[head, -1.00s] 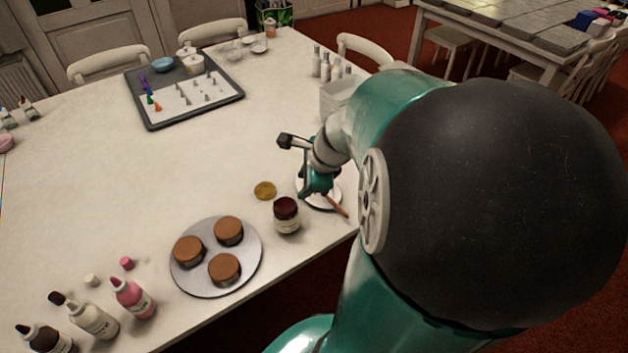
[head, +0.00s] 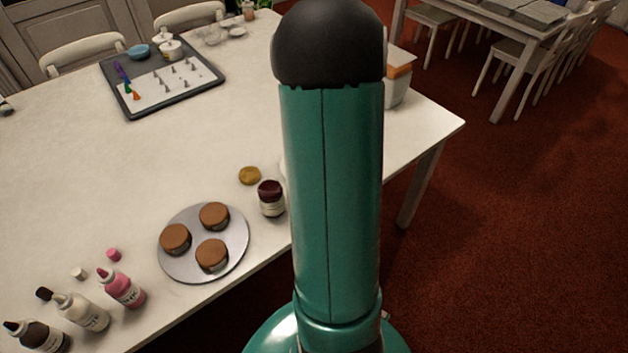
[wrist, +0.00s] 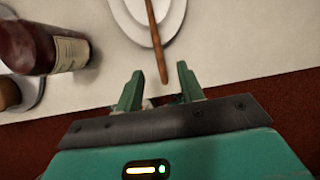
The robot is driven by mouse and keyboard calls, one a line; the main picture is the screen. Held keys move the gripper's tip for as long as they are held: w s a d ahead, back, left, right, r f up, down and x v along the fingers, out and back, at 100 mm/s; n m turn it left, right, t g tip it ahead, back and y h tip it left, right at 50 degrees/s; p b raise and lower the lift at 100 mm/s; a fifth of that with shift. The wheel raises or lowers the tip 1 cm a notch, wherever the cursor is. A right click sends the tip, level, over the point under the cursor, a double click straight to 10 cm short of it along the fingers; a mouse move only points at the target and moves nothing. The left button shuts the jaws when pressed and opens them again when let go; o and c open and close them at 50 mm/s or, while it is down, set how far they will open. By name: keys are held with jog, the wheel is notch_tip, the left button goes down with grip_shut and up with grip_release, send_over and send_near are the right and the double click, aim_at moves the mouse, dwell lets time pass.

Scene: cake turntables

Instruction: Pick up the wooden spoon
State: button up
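The wooden spoon (wrist: 156,42) shows in the wrist view as a thin brown handle. It lies across a white plate (wrist: 178,22) and its end sticks out past the rim toward my gripper. My gripper (wrist: 160,84) is open, with its two green fingers apart at the table's edge. The handle's end points at the gap between the fingertips, and nothing is gripped. The spoon's bowl is outside the wrist view. In the head view my arm hides the spoon, my gripper and nearly all of the plate.
A dark red jar (head: 271,198) stands close to the plate, left of my gripper in the wrist view (wrist: 38,42). A round tray (head: 168,263) with three brown cakes, a gold lid (head: 249,175) and several bottles (head: 122,287) lie further left. The table's front edge is close.

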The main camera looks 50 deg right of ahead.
jog(key=shift+w+x, duration=0.2)
jog(key=shift+x, duration=2.6)
jog(key=shift+r, duration=0.1)
grip_shut()
